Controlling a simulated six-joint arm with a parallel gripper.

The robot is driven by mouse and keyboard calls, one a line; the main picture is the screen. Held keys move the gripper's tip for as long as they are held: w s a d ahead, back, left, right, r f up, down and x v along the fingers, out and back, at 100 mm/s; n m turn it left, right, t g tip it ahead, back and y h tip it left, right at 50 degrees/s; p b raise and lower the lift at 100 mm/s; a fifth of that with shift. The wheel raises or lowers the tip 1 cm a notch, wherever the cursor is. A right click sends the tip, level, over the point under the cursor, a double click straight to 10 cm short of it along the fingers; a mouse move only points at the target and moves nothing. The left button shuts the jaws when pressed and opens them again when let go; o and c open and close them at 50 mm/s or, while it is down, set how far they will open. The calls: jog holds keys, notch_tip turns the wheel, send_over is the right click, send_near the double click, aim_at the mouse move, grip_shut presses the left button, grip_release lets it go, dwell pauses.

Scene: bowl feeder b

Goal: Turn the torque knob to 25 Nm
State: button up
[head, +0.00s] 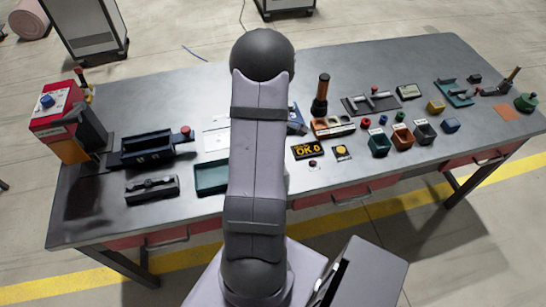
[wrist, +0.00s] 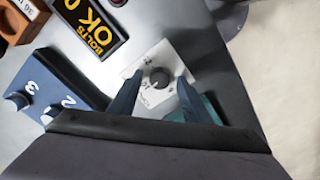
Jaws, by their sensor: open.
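The torque knob (wrist: 159,78) is a small dark round knob on a white dial plate (wrist: 154,97) with small printed marks, in the middle of the wrist view. My gripper (wrist: 161,84) is open, with one dark finger on each side of the knob as seen in the picture. I cannot tell whether the fingers touch it or how far above it they are. In the head view my arm hides both the knob and my gripper.
A display reading "BOLTS OK 0" (wrist: 90,29) lies beside the dial plate. A blue block (wrist: 41,82) with numbers and dark knobs is at the left. A teal tray (head: 211,178) is near the bench's front edge. Several small bins, such as the green one (head: 379,143), stand at the right.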

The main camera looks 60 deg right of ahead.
jog(key=shift+f, duration=0.2)
jog(key=c, duration=1)
jog(key=shift+c, duration=0.2)
